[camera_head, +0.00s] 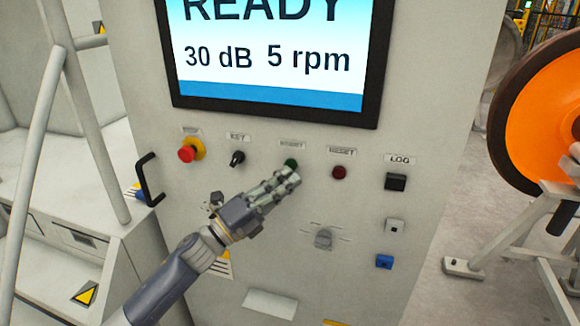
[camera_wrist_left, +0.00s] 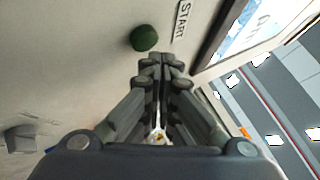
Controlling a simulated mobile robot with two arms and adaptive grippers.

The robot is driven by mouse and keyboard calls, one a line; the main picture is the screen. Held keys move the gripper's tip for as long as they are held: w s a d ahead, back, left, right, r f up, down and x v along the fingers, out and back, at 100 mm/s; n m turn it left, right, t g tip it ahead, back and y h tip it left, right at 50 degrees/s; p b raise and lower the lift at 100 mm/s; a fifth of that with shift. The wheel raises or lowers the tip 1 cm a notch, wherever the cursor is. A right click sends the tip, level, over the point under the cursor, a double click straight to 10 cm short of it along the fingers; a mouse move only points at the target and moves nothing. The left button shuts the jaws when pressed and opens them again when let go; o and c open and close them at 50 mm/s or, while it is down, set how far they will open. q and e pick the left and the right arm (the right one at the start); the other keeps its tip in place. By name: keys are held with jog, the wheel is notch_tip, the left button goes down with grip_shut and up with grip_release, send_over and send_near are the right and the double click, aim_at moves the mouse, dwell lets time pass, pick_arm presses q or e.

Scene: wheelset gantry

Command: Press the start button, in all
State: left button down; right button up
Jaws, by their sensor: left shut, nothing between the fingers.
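The green start button (camera_head: 291,163) sits on the panel below the screen, partly covered by my gripper in the head view. In the left wrist view the green button (camera_wrist_left: 144,38) shows beside its START label (camera_wrist_left: 182,18), just beyond the fingertips and a little to their left. My left gripper (camera_head: 291,178) is shut and empty, its fingertips just below the button in the head view. The fingers also show in the left wrist view (camera_wrist_left: 161,62). I cannot tell whether the tips touch the panel. My right gripper is not in view.
The screen (camera_head: 276,60) reads READY, 30 dB, 5 rpm. A red emergency button (camera_head: 188,153), a black key switch (camera_head: 237,158) and a red reset button (camera_head: 339,172) share the row. A handle (camera_head: 149,182) sticks out at left. An orange wheel (camera_head: 540,125) stands at right.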

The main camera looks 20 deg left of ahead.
pick_arm(q)
jog(key=shift+w, duration=0.15)
jog(key=shift+w, duration=0.3)
jog(key=shift+w+b, duration=0.4)
dwell(0.8)
jog(key=shift+s, duration=0.85)
jog(key=shift+s, duration=0.1)
jog(key=s+p, duration=0.1)
jog(key=s, duration=0.3)
jog(key=shift+s+a, duration=0.1)
jog(key=shift+s, duration=0.3)
dwell(0.4)
